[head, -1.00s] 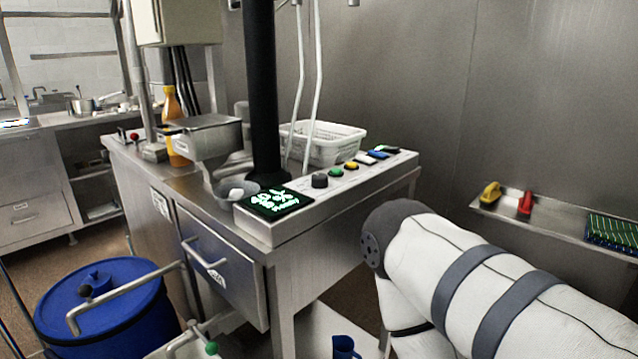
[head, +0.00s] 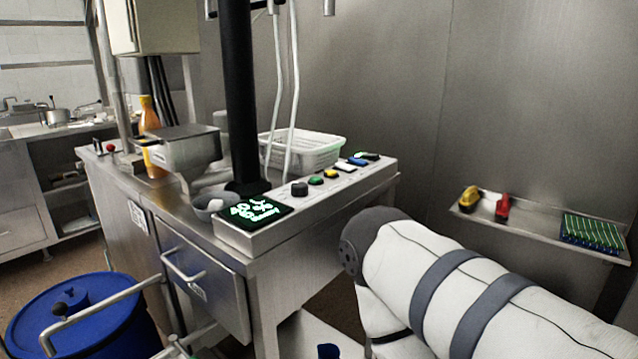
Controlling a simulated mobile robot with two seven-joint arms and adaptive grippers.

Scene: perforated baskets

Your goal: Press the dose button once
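A steel control panel (head: 283,222) runs along the front right edge of the steel bench. On it, from near to far, are a lit green-on-black display (head: 252,212), a black knob (head: 299,189), a green button (head: 316,181), a yellow button (head: 330,174), a white button (head: 345,167), a blue button (head: 357,161) and a dark piece with a bit of green (head: 369,156). Their labels are too small to read, so I cannot tell which is the dose button. My white right arm shows at lower right, in front of the panel's right side. Neither gripper is in view.
A white perforated basket (head: 318,150) stands behind the panel, beside a black column (head: 238,95). A blue drum (head: 82,318) is at lower left, near the drawer handle (head: 184,268). A wall shelf (head: 540,228) at right holds yellow, red and green items.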

